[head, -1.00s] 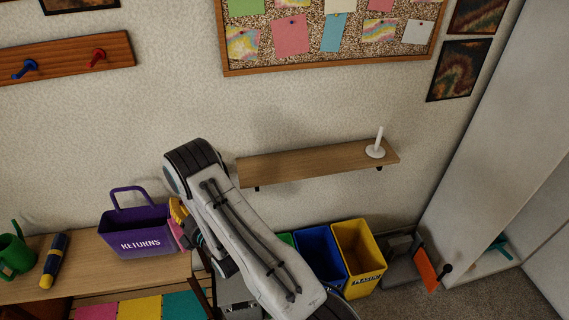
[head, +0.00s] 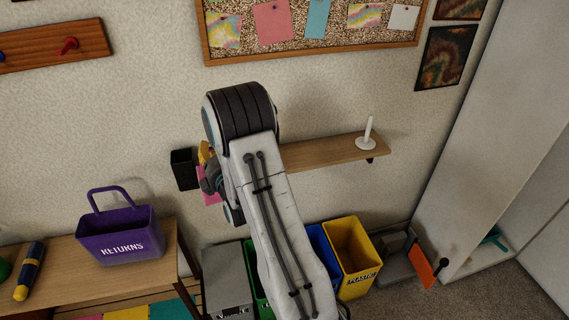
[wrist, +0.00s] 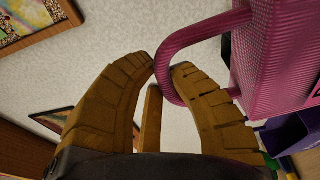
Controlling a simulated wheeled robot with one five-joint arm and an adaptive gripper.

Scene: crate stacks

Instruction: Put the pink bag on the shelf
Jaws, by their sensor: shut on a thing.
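The pink bag (wrist: 288,62) hangs from my gripper (wrist: 163,70) in the wrist view, its loop handle (wrist: 205,32) caught at the yellow fingertips. In the head view only a small part of the pink bag (head: 211,199) shows below the yellow fingers of my gripper (head: 206,153); my arm hides the rest. The wooden shelf (head: 320,152) is fixed to the wall to the right of my gripper. My arm covers its left end.
A white candle holder (head: 366,143) stands near the shelf's right end. The visible shelf left of it is bare. A purple returns basket (head: 120,240) stands on a bench (head: 58,278) at lower left. Blue (head: 322,250) and yellow (head: 352,258) bins stand below the shelf.

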